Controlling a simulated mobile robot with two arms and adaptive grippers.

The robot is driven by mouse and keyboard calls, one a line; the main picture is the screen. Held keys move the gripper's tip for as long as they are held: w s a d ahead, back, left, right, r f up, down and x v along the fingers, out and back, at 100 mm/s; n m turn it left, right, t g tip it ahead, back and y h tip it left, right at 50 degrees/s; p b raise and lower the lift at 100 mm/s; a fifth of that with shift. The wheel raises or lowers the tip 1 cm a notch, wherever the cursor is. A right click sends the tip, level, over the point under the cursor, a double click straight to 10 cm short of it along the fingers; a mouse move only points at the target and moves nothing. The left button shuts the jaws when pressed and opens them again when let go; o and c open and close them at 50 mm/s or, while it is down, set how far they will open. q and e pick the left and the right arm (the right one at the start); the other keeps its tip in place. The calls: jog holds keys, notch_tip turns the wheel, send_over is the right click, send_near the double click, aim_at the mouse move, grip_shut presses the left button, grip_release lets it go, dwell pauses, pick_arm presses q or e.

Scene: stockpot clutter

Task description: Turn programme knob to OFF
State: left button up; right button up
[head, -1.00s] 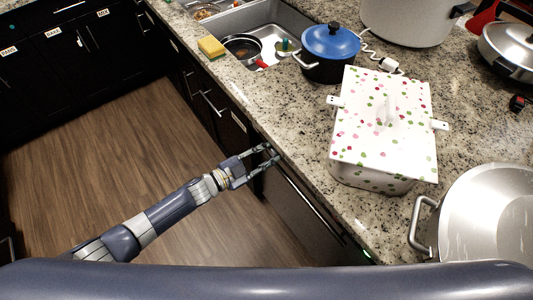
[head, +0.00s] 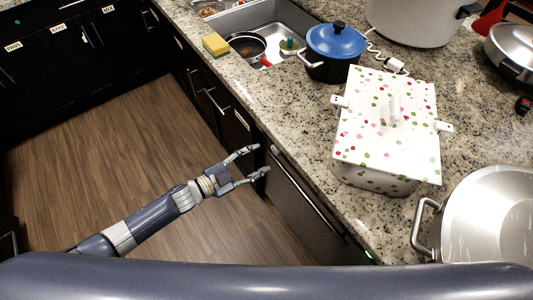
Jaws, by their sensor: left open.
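My left gripper (head: 262,160) is open and empty, its two fingers spread wide. No knob pointer or OFF mark can be read from here. My right gripper is not in view.
The granite counter (head: 300,118) carries a polka-dot lidded box (head: 385,140), a blue-lidded pot (head: 333,45) and a large steel pot (head: 490,215) near the edge. A sink with a pan (head: 246,45) is behind. The wooden floor (head: 110,150) at left is clear.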

pick_arm(q)
jog(key=v, duration=0.6)
jog(key=shift+s+a, duration=0.2)
jog(key=shift+a, duration=0.05)
jog(key=shift+r, duration=0.1)
